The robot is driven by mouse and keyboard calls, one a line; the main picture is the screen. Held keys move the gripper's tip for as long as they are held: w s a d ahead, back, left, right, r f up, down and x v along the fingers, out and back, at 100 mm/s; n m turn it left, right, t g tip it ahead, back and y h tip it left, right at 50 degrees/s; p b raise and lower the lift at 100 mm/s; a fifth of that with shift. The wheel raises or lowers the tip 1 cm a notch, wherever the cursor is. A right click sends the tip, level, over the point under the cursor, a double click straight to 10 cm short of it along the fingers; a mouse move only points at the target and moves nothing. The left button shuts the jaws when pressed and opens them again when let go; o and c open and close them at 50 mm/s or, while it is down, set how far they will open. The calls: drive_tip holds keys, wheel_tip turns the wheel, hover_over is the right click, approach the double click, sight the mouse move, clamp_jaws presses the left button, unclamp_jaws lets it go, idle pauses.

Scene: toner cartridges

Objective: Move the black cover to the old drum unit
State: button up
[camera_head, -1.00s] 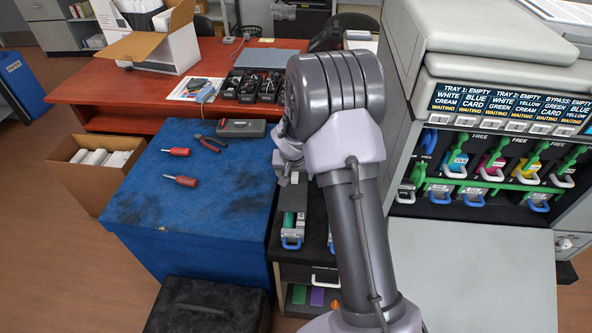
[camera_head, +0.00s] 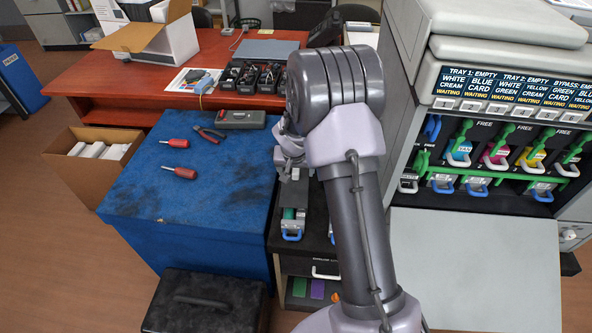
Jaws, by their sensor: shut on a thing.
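My gripper (camera_head: 290,160) is above the near end of the dark cabinet top, right of the blue bench. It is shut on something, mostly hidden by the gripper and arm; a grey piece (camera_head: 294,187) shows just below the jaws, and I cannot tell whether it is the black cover. A drum unit (camera_head: 292,214) with a green roller and a blue handle lies on the cabinet top directly below the gripper. Part of another unit shows beside my forearm, mostly hidden. I cannot tell which one is the old drum unit.
The blue bench (camera_head: 185,205) holds two red screwdrivers, pliers and a dark grey case (camera_head: 241,119). A black box (camera_head: 205,303) stands in front. The open printer (camera_head: 490,165) with coloured cartridges is at right. A red-brown desk (camera_head: 150,85) is behind.

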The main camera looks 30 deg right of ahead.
drive_tip(key=shift+f+b, duration=1.25)
drive_tip(key=shift+b, duration=0.1)
drive_tip(key=shift+f, duration=0.1)
drive_tip(key=shift+f+b, duration=0.75)
drive_tip(key=shift+b, duration=0.3)
drive_tip(key=o, duration=1.5)
drive_tip(key=shift+c, duration=0.2)
drive_tip(key=p+v, duration=0.6)
drive_tip(key=v, duration=1.1)
drive_tip(key=shift+r+p, duration=0.3)
drive_tip(key=shift+r, duration=0.1)
